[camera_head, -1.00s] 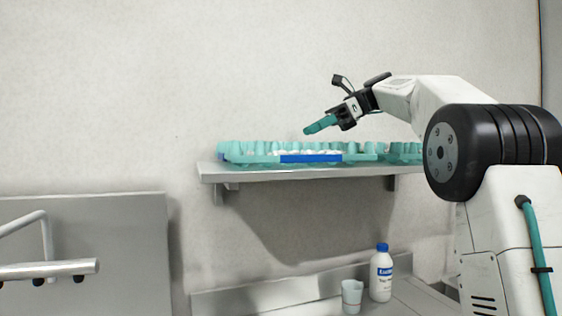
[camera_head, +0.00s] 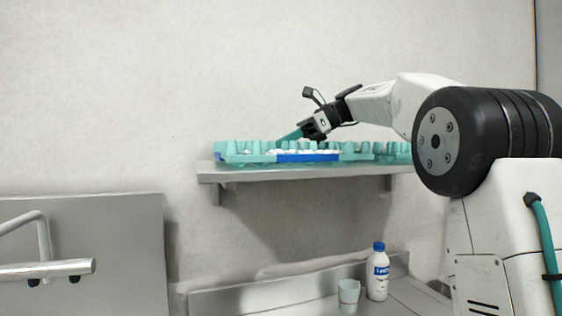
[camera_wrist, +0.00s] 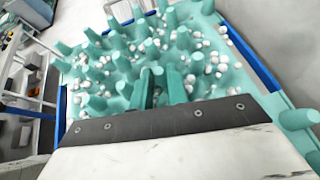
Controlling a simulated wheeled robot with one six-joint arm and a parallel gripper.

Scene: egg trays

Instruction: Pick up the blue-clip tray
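The blue-clip tray is a teal tray with many upright pegs and small white eggs, lying flat on a wall shelf. In the head view its blue clip (camera_head: 308,157) shows along the front edge. In the wrist view the tray (camera_wrist: 92,108) fills much of the picture, with blue strips (camera_wrist: 250,55) on two opposite sides. My gripper (camera_head: 283,138) slants down from the right, its teal fingertips just over or among the tray's pegs. In the wrist view the two fingers (camera_wrist: 159,82) stand a little apart with nothing clearly between them. Contact with the tray cannot be told.
The metal shelf (camera_head: 300,174) carries the tray. More teal tray (camera_head: 390,150) stands to its right, close beside it. A bottle with a blue cap (camera_head: 378,272) and a cup (camera_head: 348,295) stand on the counter below. The wall is close behind; the space above the shelf is clear.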

